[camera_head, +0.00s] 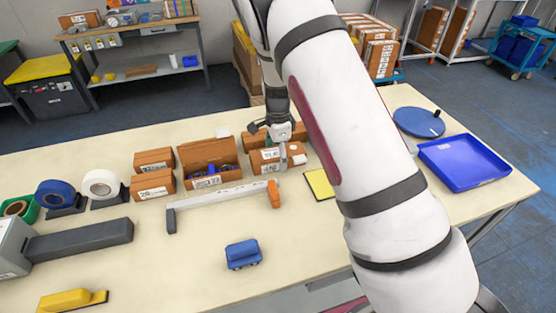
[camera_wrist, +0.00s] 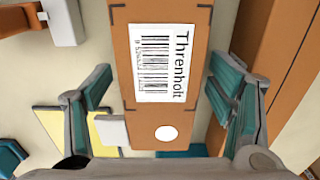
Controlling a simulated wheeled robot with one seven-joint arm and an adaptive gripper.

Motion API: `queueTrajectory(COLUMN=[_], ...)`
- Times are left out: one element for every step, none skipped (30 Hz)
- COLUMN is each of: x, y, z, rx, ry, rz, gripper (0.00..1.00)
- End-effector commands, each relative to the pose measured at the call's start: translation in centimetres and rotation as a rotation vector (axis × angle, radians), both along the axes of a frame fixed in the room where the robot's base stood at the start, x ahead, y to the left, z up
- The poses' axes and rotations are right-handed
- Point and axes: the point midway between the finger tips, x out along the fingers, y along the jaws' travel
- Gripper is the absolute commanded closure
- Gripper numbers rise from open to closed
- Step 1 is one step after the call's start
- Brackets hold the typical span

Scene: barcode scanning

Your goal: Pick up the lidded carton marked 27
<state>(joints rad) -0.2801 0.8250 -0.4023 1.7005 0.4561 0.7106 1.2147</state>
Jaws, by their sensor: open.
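A brown lidded carton (camera_head: 268,156) stands below my gripper (camera_head: 279,143) on the table in the head view, partly hidden by it. Its front labels are too small to read surely, so I cannot confirm the 27. In the wrist view a brown carton (camera_wrist: 150,111) lies between the fingers of my gripper (camera_wrist: 160,92). Its top has a white "Threnholt" barcode label, a white round spot and a white tab at one edge. The fingers are open, one on each side, with visible gaps to the carton.
A white bar (camera_head: 220,194) with an orange end lies in front. A yellow pad (camera_head: 319,184) and a blue tray (camera_head: 463,164) are to the right.

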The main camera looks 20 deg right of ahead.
Motion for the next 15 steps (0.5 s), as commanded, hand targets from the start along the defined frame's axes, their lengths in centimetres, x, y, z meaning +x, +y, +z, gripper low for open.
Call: queueTrajectory(x=[0.01, 0.02, 0.02, 0.03, 0.03, 0.03, 0.02, 0.02, 0.02, 0.02, 0.02, 0.01, 0.01, 0.01, 0.01], y=[0.02, 0.03, 0.03, 0.04, 0.04, 0.04, 0.04, 0.04, 0.05, 0.05, 0.05, 0.05, 0.05, 0.05, 0.06], z=[-0.14, -0.17, -0.19, -0.18, -0.18, -0.18, -0.18, -0.18, -0.17, -0.17, -0.17, -0.17, -0.17, -0.17, -0.17], rx=[0.000, 0.000, 0.001, 0.001, 0.001, 0.001, 0.000, 0.000, 0.000, 0.000, 0.000, 0.000, 0.000, 0.000, 0.000], ry=[0.000, -0.001, -0.001, -0.001, -0.001, -0.001, -0.001, -0.001, -0.001, 0.000, 0.000, 0.000, 0.000, 0.000, 0.000], rz=[0.000, 0.000, 0.000, 0.001, 0.001, 0.001, 0.001, 0.001, 0.001, 0.001, 0.001, 0.001, 0.001, 0.001, 0.001], gripper=[0.24, 0.24, 0.24, 0.24, 0.24, 0.24, 0.24, 0.29, 0.38, 0.45, 0.51, 0.60, 0.67, 0.74, 0.76])
